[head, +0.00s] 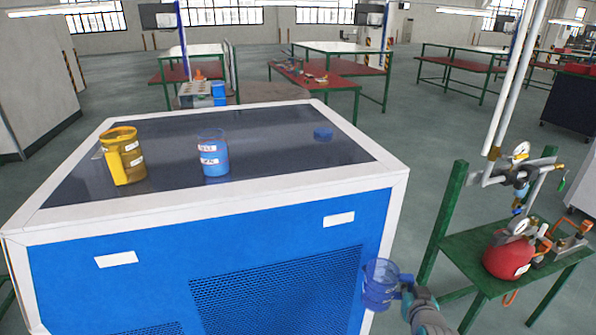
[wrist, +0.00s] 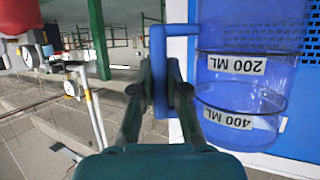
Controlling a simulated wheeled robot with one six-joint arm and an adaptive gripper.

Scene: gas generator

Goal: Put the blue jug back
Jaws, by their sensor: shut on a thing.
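The blue jug (head: 380,285) is clear blue plastic and hangs in the air in front of the blue cabinet's right front corner. My gripper (head: 408,287) is shut on its handle, to the right of the jug's body. In the wrist view the jug (wrist: 240,80) fills the right side, with labels reading 200 ML and 400 ML upside down. The two fingers of my gripper (wrist: 160,80) close on the blue handle there. The jug looks empty.
The cabinet has a white-rimmed dark top (head: 270,150). On it stand a yellow jug (head: 122,160), a blue-filled clear beaker (head: 213,155) and a small blue disc (head: 323,133). A green stand with a red tank (head: 508,258) and pipes is at right. Floor lies between.

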